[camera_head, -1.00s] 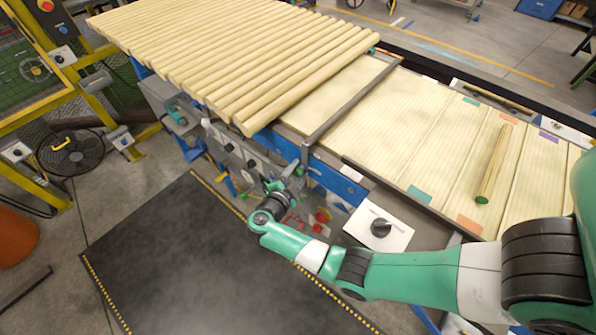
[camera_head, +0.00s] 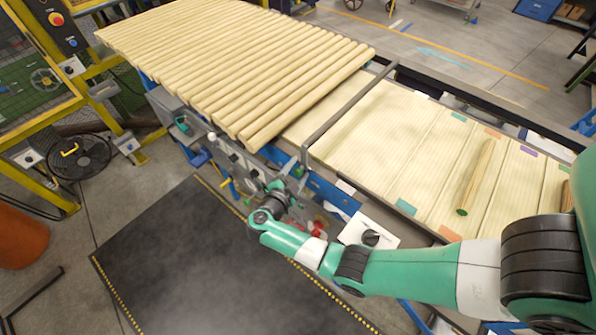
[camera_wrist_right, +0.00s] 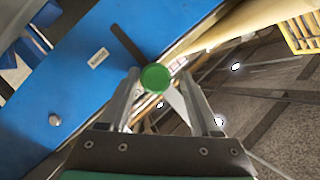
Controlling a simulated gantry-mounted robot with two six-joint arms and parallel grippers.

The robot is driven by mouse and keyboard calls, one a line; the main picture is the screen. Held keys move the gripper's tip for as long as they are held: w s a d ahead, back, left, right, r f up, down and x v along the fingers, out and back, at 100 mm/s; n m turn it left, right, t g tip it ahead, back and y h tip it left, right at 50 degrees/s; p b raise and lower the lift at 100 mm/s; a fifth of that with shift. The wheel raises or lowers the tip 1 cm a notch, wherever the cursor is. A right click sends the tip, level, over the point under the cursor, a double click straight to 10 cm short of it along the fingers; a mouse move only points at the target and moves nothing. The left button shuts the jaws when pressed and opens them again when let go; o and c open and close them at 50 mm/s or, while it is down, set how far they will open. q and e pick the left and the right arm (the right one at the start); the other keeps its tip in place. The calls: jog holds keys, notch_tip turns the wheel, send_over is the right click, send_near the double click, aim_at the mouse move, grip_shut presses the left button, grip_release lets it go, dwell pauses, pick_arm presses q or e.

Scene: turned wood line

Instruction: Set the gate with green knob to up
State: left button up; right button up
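A round green knob (camera_wrist_right: 155,78) shows in the right wrist view, at the edge of a blue panel (camera_wrist_right: 70,90). My right gripper (camera_wrist_right: 158,82) is open, with its two fingers on either side of the knob in the picture. A gap shows beside the right finger; whether the left finger touches the knob I cannot tell. A dark bar (camera_wrist_right: 127,45) and a small white label (camera_wrist_right: 97,57) are on the panel near it. In the head view my right gripper (camera_head: 296,177) is at the line's near side, small and partly hidden by its wrist. My left gripper is out of view.
Many wooden rods (camera_head: 230,65) lie on the line at left. A grey crossbar (camera_head: 345,112) spans it, and a loose rod (camera_head: 476,178) lies on the right part. A dark mat (camera_head: 190,270) covers the floor.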

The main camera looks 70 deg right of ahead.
jog(key=shift+o, duration=0.2)
jog(key=shift+f, duration=0.1)
jog(key=v, duration=1.1)
jog(key=shift+a+p, duration=0.3)
jog(key=shift+p, duration=0.15)
jog(key=shift+d, duration=0.1)
